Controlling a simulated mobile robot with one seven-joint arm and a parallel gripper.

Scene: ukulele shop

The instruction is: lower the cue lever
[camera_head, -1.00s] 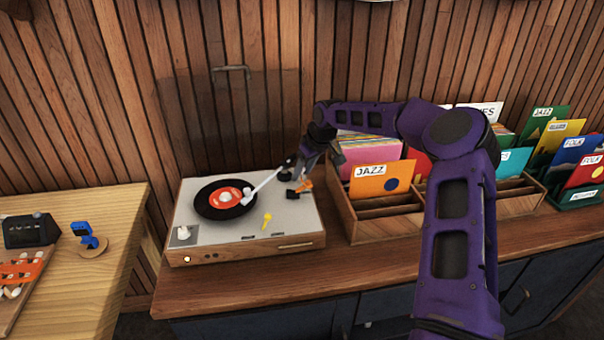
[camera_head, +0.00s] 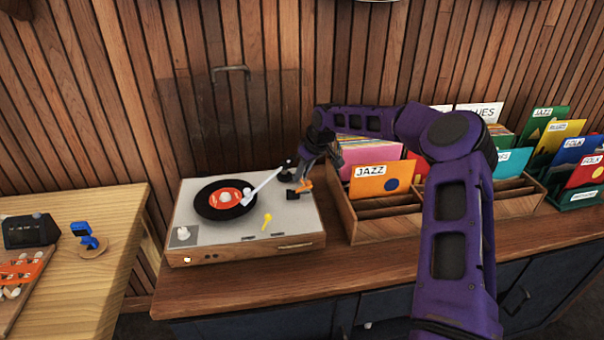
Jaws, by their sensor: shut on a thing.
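The record player (camera_head: 230,235) stands on the wooden cabinet with a black record (camera_head: 215,212) with a red label on it. Its white tonearm (camera_head: 265,183) reaches from the pivot at the back right to over the record. My gripper (camera_head: 299,190) is at the right rear of the deck, beside the tonearm base, pointing down. Its orange and black fingertips are low over the deck and shut on a small part there, which I take for the cue lever; the fingers hide most of it.
A clear lid (camera_head: 235,120) stands up behind the player. A wooden crate (camera_head: 375,231) of records is close on the right, with my arm above it. A pale wooden table (camera_head: 120,220) is on the left. The cabinet's front strip is free.

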